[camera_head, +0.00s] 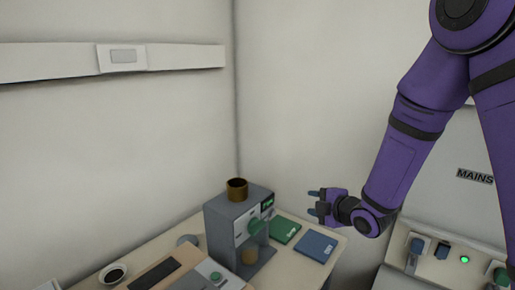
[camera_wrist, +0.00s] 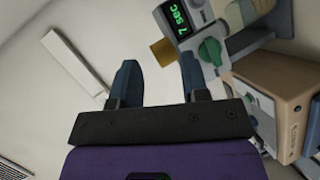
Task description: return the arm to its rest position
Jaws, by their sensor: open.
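My purple arm (camera_head: 400,150) comes down from the upper right in the head view. My gripper (camera_head: 316,203) is in the air just right of a grey machine (camera_head: 221,228) on the table, pointing left. Its two dark blue fingers are apart and empty; they also show in the wrist view (camera_wrist: 160,85). The machine has a brown cup-like piece on top, a green knob and a display. In the wrist view the display reads "7 sec" (camera_wrist: 180,22), beyond the right finger.
A green pad (camera_head: 284,230) and a blue pad (camera_head: 316,246) lie on the table (camera_head: 185,255). A small dark-filled bowl (camera_head: 113,274) stands at left. A panel marked MAINS (camera_head: 475,176) with switches and a green light is at right. The wall carries a rail (camera_head: 180,57).

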